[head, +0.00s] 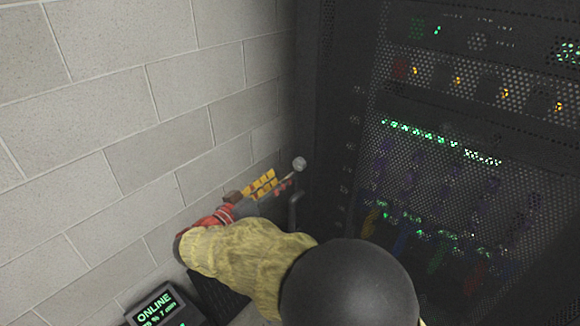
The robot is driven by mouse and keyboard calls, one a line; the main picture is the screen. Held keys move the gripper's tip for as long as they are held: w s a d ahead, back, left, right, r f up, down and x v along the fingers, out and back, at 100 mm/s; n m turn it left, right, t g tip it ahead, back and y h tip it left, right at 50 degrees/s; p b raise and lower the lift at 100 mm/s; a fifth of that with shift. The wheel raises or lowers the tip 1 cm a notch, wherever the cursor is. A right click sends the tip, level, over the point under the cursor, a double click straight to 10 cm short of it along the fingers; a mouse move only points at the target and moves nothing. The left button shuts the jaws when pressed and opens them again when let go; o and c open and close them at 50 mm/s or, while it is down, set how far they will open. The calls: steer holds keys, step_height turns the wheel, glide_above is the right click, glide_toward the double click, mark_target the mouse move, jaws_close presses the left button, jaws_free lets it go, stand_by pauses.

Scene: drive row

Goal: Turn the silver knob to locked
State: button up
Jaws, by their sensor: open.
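The silver knob (300,163) shows as a small round pale shape at the left edge of the dark rack, close to the corner with the wall. My gripper (281,181) is at the end of my yellow-sleeved arm, past a red cuff, with orange-yellow pieces along it. It is open, and its tip is just lower left of the knob. I cannot tell whether it touches the knob. Any lock marking around the knob is too small or hidden to read.
A pale block wall (120,120) fills the left, close beside my arm. The dark perforated rack (440,180) with green and amber lights fills the right. A dark bent handle or pipe (294,208) is below the knob. A small screen (160,308) reading ONLINE is at lower left.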

mark_target(297, 166)
steer(key=shift+b+x, duration=0.6)
steer(key=shift+x, duration=3.3)
steer(key=c, duration=0.3)
steer(key=c, duration=0.8)
steer(key=shift+c, duration=0.3)
